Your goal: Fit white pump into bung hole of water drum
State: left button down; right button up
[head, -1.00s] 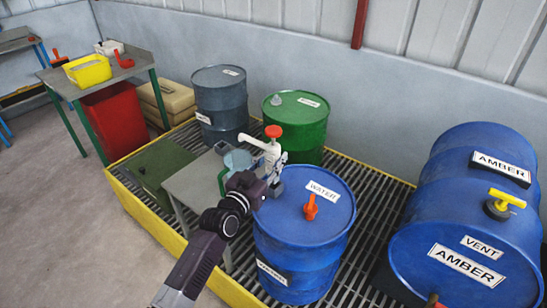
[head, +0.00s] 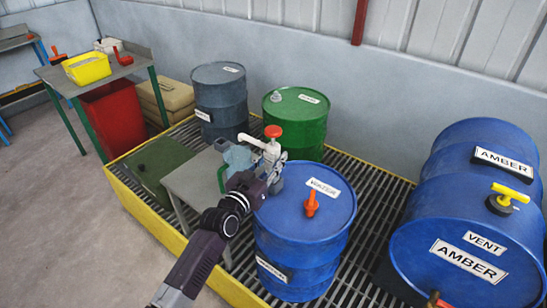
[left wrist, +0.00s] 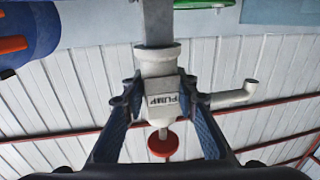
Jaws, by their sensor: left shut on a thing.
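The white pump (head: 271,148) has a red knob on top and a spout pointing left in the head view. My left gripper (head: 273,168) is shut on it. In the left wrist view the pump (left wrist: 159,68) appears upside down, its PUMP label between the two fingers (left wrist: 165,98), with a grey tube (left wrist: 157,22) extending from its base. The blue water drum (head: 298,235) stands upright, with an orange fitting (head: 311,204) on its lid. The pump is by the drum's far left edge. The bung hole cannot be made out.
A small grey table (head: 196,186) with a pale blue jug (head: 237,158) stands left of the drum. A green drum (head: 296,125) and a dark grey drum (head: 220,100) stand behind. A blue AMBER drum (head: 450,225) lies at right.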

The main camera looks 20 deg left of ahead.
aim_at(270, 171)
pick_arm(q)
jog(key=shift+f+b, duration=1.3)
jog(key=shift+f, duration=0.3)
jog(key=c, duration=1.5)
grip_release()
jog(key=shift+o, duration=0.2)
jog(key=shift+f, duration=0.15)
jog(key=s+a, duration=0.2)
jog(key=s, duration=1)
jog(key=shift+a, duration=0.15)
